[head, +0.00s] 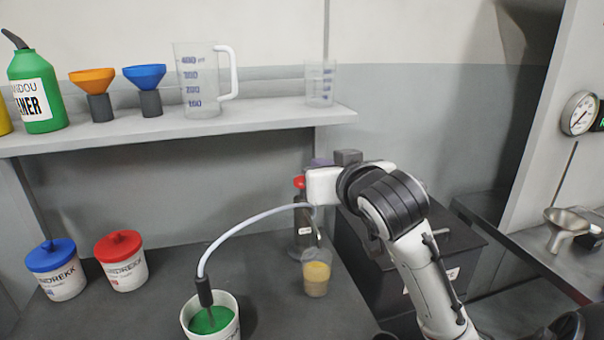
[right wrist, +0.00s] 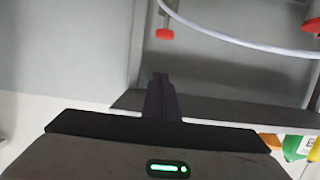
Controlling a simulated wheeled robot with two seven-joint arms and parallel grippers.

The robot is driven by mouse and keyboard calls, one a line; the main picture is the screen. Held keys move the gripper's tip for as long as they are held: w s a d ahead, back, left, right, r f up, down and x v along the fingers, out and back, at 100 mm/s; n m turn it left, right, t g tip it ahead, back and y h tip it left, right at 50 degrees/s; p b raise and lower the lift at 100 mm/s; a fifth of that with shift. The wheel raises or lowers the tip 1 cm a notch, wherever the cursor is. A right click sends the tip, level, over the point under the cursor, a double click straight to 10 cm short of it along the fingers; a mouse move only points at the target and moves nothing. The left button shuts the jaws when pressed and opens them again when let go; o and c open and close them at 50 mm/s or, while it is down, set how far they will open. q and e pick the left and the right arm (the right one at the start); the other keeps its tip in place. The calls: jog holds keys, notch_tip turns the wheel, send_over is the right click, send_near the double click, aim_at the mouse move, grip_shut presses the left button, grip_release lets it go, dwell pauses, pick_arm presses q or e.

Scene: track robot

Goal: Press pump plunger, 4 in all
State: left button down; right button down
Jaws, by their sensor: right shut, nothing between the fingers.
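The pump (head: 303,222) stands on the dark worktop in the head view, with a dark body and a red plunger knob (head: 299,183). The knob (right wrist: 165,33) also shows in the right wrist view on a thin rod, clear of the fingers. My right gripper (head: 320,163) is close to the knob at the right, its fingers partly hidden behind its own pale body. In the right wrist view its dark fingers (right wrist: 160,78) are shut and empty. A grey hose (head: 240,222) runs from the pump into a white bucket of green liquid (head: 208,320). My left gripper is out of view.
A clear cup (head: 316,278) with yellowish contents stands before the pump. Two tubs, blue-lidded (head: 52,258) and red-lidded (head: 121,247), stand at the left. A shelf (head: 240,117) with funnels, jugs and a green bottle (head: 38,92) runs above. A dark box (head: 440,236) is at the right.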

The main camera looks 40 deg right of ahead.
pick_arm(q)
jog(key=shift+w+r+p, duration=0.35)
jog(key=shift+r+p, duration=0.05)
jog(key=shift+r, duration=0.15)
pick_arm(e)
jog(key=shift+w+d+f, duration=0.8)
jog(key=shift+w+f, duration=0.3)
jog(key=shift+w, duration=0.35)
jog(key=shift+w+d+f, duration=0.75)
jog(key=shift+w+f, duration=0.3)
jog(key=shift+w, duration=0.4)
jog(key=shift+w+d+f, duration=0.8)
jog(key=shift+w+f, duration=0.3)
jog(key=shift+w, duration=0.35)
